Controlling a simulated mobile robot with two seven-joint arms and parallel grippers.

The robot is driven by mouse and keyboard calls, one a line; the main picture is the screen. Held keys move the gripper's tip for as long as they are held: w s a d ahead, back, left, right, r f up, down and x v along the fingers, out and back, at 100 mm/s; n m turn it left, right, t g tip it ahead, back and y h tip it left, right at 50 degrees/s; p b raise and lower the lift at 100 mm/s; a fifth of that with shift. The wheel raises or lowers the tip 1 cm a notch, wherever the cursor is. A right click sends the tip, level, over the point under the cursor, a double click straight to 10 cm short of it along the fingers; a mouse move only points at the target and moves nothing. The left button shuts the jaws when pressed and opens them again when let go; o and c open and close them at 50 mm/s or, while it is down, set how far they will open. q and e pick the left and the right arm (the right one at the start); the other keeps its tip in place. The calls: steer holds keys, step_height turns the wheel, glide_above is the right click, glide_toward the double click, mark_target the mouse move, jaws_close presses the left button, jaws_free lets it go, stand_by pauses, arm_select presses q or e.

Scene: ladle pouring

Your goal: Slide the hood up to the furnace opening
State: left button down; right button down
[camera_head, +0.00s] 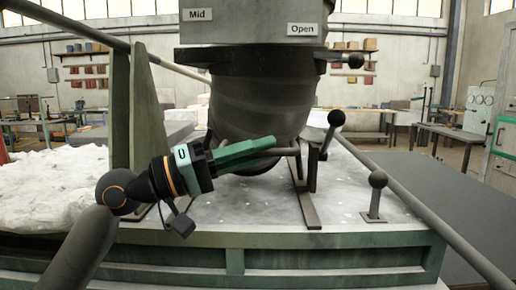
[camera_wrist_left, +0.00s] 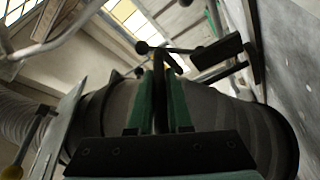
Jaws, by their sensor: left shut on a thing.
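A large dark grey round body (camera_head: 262,105), which looks like the hood, stands over the light worktop. It also fills the middle of the left wrist view (camera_wrist_left: 225,115). My left gripper (camera_head: 275,148) is in front of its lower part, with its green fingers shut on a thin grey bar handle (camera_head: 288,151). The bar runs right to an upright lever with a black ball knob (camera_head: 336,118). In the left wrist view the fingers (camera_wrist_left: 161,68) close together around a dark bar. I cannot make out the furnace opening. My right gripper is not in view.
Labels "Mid" (camera_head: 198,14) and "Open" (camera_head: 302,29) are on the upper part. A ball-topped post (camera_head: 376,195) stands at right on the worktop (camera_head: 345,195). A green upright plate (camera_head: 143,105) and white heaped material (camera_head: 45,190) are at left. A rail (camera_head: 430,225) borders the right.

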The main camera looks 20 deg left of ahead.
arm_select(q)
steer(key=shift+f, duration=0.1)
steer(key=c, duration=0.8)
jaws_free()
steer(key=shift+s, duration=0.1)
steer(key=shift+c, duration=0.2)
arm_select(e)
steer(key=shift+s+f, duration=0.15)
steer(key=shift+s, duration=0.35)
arm_select(q)
steer(key=shift+s+a+f, duration=0.15)
steer(key=shift+s+a, duration=0.1)
steer(key=shift+a, duration=0.2)
steer(key=b+v, duration=0.3)
steer(key=v, duration=0.8)
steer(key=shift+s+a+b, duration=0.15)
steer(key=shift+a+b, duration=0.05)
steer(key=shift+b, duration=0.1)
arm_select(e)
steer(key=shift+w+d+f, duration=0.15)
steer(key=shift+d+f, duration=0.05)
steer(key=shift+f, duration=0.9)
